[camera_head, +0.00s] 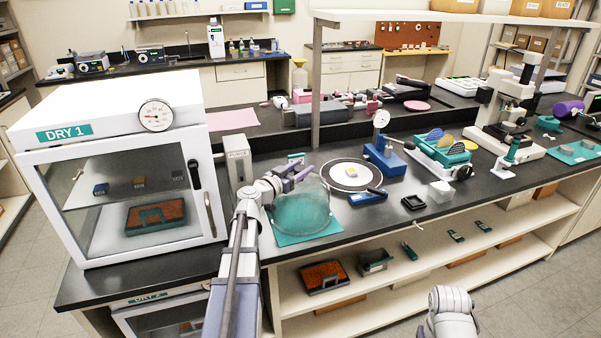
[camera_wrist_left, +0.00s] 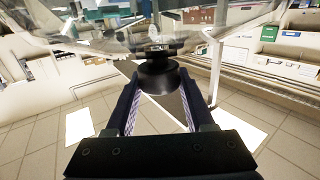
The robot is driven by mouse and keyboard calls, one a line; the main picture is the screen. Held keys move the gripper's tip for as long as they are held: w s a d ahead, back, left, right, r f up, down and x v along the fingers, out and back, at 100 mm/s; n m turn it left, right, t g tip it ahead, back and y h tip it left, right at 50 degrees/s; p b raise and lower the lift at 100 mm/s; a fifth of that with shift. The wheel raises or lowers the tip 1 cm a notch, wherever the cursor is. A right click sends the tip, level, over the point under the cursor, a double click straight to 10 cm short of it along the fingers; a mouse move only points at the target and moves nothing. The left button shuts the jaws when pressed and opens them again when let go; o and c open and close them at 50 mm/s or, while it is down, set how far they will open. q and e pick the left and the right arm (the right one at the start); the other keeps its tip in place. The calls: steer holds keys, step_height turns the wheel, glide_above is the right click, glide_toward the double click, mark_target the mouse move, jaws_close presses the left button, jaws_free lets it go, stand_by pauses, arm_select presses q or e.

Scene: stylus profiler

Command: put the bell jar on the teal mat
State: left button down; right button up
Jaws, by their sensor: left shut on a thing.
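The clear glass bell jar (camera_head: 301,210) is upright over the teal mat (camera_head: 283,240) near the front edge of the black bench. The mat's teal shows through the glass. I cannot tell whether the jar's rim touches the mat or is slightly above it. My left gripper (camera_head: 299,178) is at the top of the jar, shut on its knob. In the left wrist view the dark knob (camera_wrist_left: 158,76) sits between the two fingers, with the clear glass beyond it. Of my right arm only a pale link shows at the bottom of the head view; its gripper is out of view.
A white DRY 1 cabinet (camera_head: 122,165) stands left of the jar, with a grey pump box (camera_head: 238,162) between. A round white plate (camera_head: 350,176) and a blue dial gauge stand (camera_head: 384,157) are to the right. A blue tool (camera_head: 367,197) lies close to the jar's right.

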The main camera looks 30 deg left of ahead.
arm_select(q)
steer(key=shift+c, duration=1.3)
jaws_free()
steer(key=shift+f, duration=0.1)
steer(key=shift+s+r, duration=0.1)
steer(key=shift+r, duration=0.2)
steer(key=s+a, duration=0.1)
steer(key=s, duration=1)
steer(key=shift+s+a+r+p, duration=0.2)
steer(key=shift+s+p, duration=0.1)
steer(key=shift+s, duration=0.1)
